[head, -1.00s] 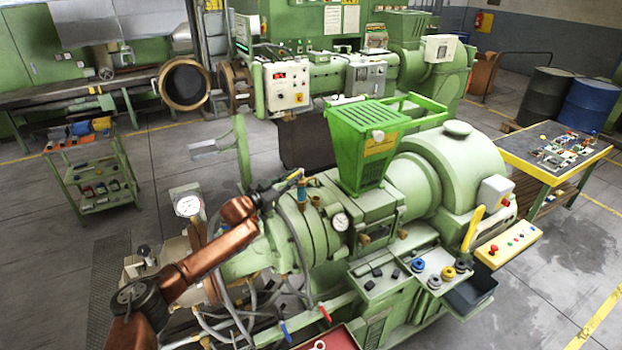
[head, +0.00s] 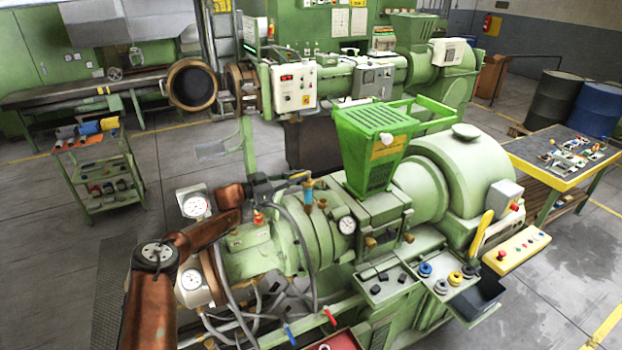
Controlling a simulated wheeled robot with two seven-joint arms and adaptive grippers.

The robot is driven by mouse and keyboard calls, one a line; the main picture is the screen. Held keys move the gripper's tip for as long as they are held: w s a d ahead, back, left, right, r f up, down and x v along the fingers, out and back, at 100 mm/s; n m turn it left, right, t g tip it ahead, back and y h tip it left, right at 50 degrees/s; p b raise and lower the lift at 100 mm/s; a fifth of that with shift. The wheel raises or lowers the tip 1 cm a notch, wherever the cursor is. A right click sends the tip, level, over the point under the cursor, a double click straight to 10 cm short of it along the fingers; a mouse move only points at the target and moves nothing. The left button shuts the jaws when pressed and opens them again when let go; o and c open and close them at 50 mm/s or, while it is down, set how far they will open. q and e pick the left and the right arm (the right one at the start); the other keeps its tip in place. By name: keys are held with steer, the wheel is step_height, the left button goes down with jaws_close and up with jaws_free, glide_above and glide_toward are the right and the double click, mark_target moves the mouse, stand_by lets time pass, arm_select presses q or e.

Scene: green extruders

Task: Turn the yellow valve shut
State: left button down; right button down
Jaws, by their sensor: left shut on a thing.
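My left arm comes in from the lower left, and its dark left gripper (head: 290,181) reaches over the near green extruder (head: 262,245). The gripper is shut at the small yellow valve handle (head: 303,172), most of which the fingers hide. The handle is beside an upright brass and blue fitting (head: 308,193) on top of the barrel. The valve's exact angle is too small to read. My right gripper is not in view.
A pressure gauge (head: 347,225) and a green hopper (head: 375,145) stand right of the gripper. Grey hoses (head: 303,255) loop close below it. A larger yellow lever (head: 481,232) stands farther right.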

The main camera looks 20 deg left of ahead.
arm_select(q)
steer(key=shift+r, duration=0.35)
steer(key=c, duration=2.3)
jaws_free()
steer(key=o, duration=0.3)
steer(key=shift+f, duration=0.15)
steer(key=shift+o, duration=0.2)
steer(key=shift+f, duration=0.1)
steer(key=v, duration=1.2)
